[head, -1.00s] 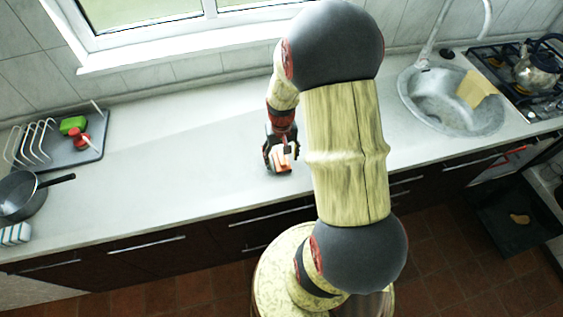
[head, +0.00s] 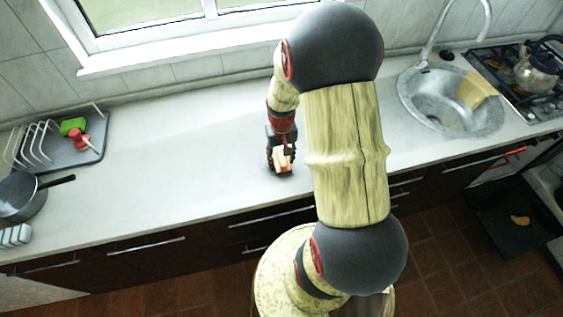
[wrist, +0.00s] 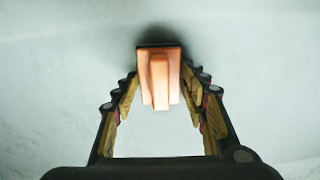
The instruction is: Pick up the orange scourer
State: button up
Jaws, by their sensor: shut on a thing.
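The orange scourer (wrist: 160,72) is a small block with a raised ridge and a dark edge at its far end. It sits between the fingertips of my gripper (wrist: 160,88) in the wrist view, with a shadow on the worktop behind it. My gripper is shut on it. In the head view my gripper (head: 281,160) is over the middle of the worktop, and the scourer (head: 283,153) shows at its fingers. Whether it still touches the worktop is hard to tell.
The pale worktop (head: 180,165) is clear around the gripper. At the left are a grey drying rack tray (head: 80,152) with a green item and a red item, and a dark pan (head: 22,205). At the right are a sink (head: 430,115) and a hob with a kettle (head: 538,72).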

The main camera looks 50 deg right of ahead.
aim_at(282, 158)
jog(key=shift+r, duration=0.1)
jog(key=shift+c, duration=0.2)
jog(key=shift+r, duration=0.2)
jog(key=r+p, duration=0.1)
jog(key=r, duration=0.2)
jog(key=shift+s+r, duration=0.15)
jog(key=shift+s, duration=0.05)
jog(key=s+r+p, duration=0.2)
jog(key=s+r, duration=0.7)
jog(key=s, duration=0.4)
jog(key=shift+s+a+p, duration=0.15)
jog(key=shift+s+p, duration=0.2)
jog(key=shift+p, duration=0.05)
jog(key=shift+r, duration=0.1)
jog(key=o, duration=0.6)
jog(key=c, duration=0.5)
